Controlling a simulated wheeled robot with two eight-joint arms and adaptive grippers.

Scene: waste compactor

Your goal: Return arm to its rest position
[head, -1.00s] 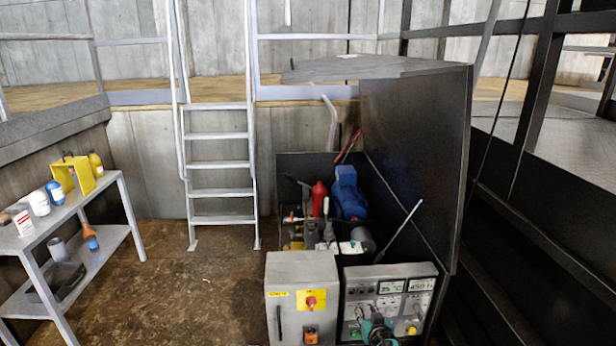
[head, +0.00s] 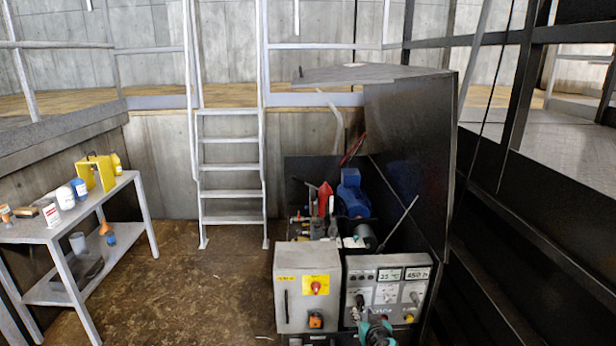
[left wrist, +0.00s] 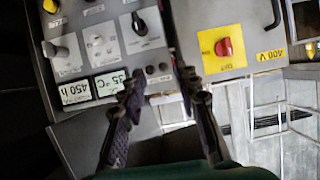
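My left gripper (head: 372,308) is at the bottom of the head view, in front of the grey control panel (head: 388,274). In the left wrist view its two dark fingers (left wrist: 158,84) are spread apart with nothing between them. They point at the control panel (left wrist: 80,62), which has knobs and displays reading 35 °C and 450 h. I cannot tell how far the fingertips are from it. Beside the panel is a grey switch box (head: 295,310) with a red knob on a yellow plate, also in the left wrist view (left wrist: 218,15). My right gripper is not in view.
An open bin with a raised dark lid (head: 410,150) stands behind the panel, holding a blue motor (head: 351,193) and other parts. A shelf table (head: 112,193) with bottles is at left. A ladder (head: 232,167) stands at the back. Floor between shelf and machine is clear.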

